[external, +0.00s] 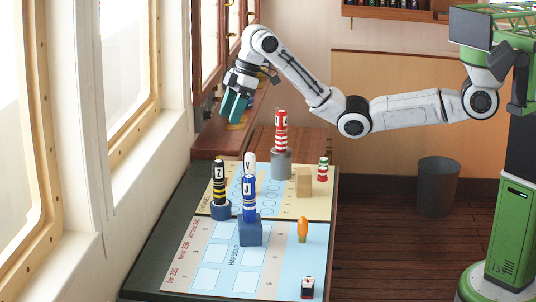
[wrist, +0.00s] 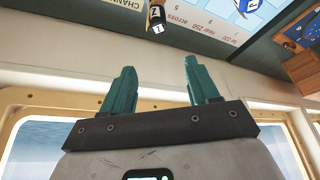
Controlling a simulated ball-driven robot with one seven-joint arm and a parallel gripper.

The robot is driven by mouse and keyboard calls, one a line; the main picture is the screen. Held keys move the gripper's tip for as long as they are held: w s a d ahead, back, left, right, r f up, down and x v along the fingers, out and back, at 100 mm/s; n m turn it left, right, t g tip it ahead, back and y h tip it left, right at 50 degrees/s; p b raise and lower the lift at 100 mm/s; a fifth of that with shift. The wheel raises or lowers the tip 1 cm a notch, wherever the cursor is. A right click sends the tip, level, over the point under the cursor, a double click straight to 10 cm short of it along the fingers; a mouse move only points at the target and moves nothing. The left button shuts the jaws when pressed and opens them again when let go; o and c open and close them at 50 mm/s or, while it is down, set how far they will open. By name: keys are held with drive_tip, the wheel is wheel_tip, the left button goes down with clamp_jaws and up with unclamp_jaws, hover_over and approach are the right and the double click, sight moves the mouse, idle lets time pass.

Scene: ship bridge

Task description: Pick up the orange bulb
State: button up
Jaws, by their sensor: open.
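The orange bulb (external: 302,229) stands upright on the light blue part of the chart board, at its right side in the external view. It does not show in the wrist view. My gripper (external: 233,107) is high above the far left of the table, by the windows, well away from the bulb. In the wrist view my gripper (wrist: 158,85) shows its two teal fingers spread apart with nothing between them.

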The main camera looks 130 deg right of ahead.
drive_tip(key=w+a+r+m+t+h+p, duration=0.1)
drive_tip(key=a+r+m, duration=0.2)
drive_tip(key=r, duration=0.3)
drive_tip(key=w+a+r+m+t+h+p, duration=0.1)
drive_tip(key=w+a+r+m+h, duration=0.15)
drive_tip(key=r, duration=0.45)
drive_tip(key=m+g+y+p, duration=0.3)
drive_tip(key=m+g+y, duration=0.25)
drive_tip(key=m, duration=0.35)
hover_over(304, 217)
wheel_tip(304, 217, down, 12)
drive_tip(key=f+h, duration=0.1)
drive_tip(key=shift+n+g, duration=0.25)
drive_tip(key=shift+g, duration=0.2)
wheel_tip(304, 217, down, 21)
drive_tip(key=shift+d+f, duration=0.1)
drive_tip(key=shift+f, duration=0.05)
drive_tip(key=shift+d+f+p, duration=0.1)
drive_tip(key=shift+f+p, duration=0.75)
drive_tip(key=shift+f, duration=2.3)
drive_tip(key=c, duration=1.1)
drive_tip(key=shift+r, duration=0.1)
